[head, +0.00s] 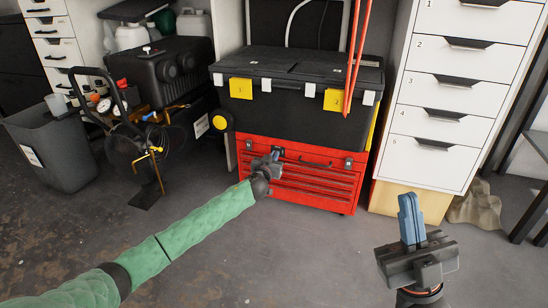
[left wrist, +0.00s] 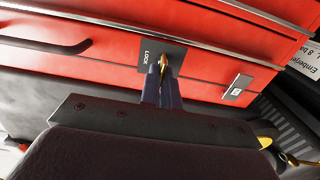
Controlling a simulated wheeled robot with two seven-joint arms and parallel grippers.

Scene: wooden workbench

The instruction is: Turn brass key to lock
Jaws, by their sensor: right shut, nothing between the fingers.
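The brass key (left wrist: 163,62) stands at a dark plate marked LOCK (left wrist: 147,52) on the red tool chest (left wrist: 210,45). In the head view the red chest (head: 312,190) stands on the floor in the middle. My left gripper (head: 276,154) is at the upper front of the chest and hides the key there. In the left wrist view its blue fingers (left wrist: 162,88) are close together with the key between their tips. The keyhole is hidden behind the key. My right gripper (head: 411,212) is shut and empty, away from the chest at the lower right.
A white drawer cabinet (head: 445,130) stands to the right. A black compressor (head: 165,80) and a grey bin (head: 55,150) are to the left. The floor in front is clear.

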